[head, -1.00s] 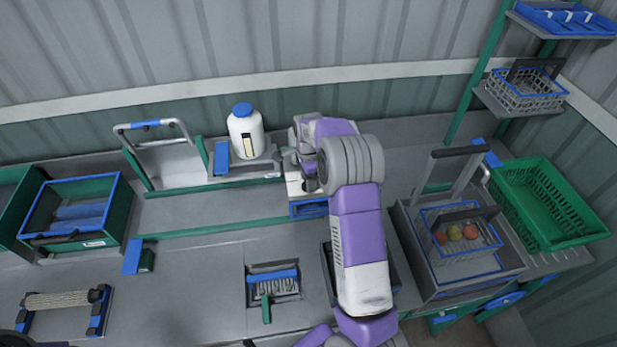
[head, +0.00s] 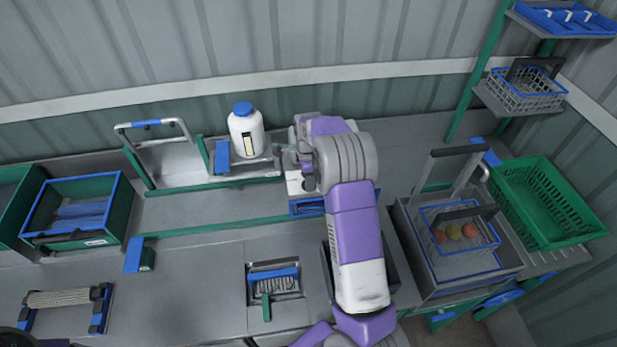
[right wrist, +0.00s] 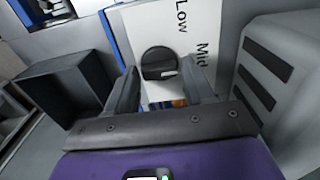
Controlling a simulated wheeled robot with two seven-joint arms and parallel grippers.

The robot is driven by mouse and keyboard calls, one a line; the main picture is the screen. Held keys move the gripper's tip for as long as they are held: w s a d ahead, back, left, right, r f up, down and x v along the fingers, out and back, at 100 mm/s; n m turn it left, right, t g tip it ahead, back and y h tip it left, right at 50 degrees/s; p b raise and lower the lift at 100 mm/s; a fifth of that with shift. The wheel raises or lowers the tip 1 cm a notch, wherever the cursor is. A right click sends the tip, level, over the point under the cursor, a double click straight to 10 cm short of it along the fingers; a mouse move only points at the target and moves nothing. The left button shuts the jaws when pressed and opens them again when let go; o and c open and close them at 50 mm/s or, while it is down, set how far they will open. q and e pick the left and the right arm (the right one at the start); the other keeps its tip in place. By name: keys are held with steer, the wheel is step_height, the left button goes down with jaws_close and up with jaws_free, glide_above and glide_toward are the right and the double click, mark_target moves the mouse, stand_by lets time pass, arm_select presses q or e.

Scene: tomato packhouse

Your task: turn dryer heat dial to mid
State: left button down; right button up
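The dryer's heat dial (right wrist: 158,62) is a round black knob on a white panel (right wrist: 143,20) in the right wrist view. The panel reads "Low" and "Mid", printed sideways; a small light mark shows at the dial's right edge, on the side of "Mid". My right gripper (right wrist: 162,82) is open, with one finger on each side of the dial. I cannot tell whether the fingers touch it. In the head view my right gripper (head: 298,168) is at the white panel (head: 295,186), and my wrist hides the dial. My left gripper cannot be made out.
A white bottle with a blue cap (head: 246,132) stands just left of my right gripper. A blue-edged tray (head: 307,207) lies below the panel. A wire basket with fruit (head: 460,245) and a green crate (head: 545,205) stand to the right. The bench's middle left is mostly clear.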

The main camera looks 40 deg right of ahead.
steer(key=shift+o, duration=1.1)
steer(key=shift+r, duration=3.8)
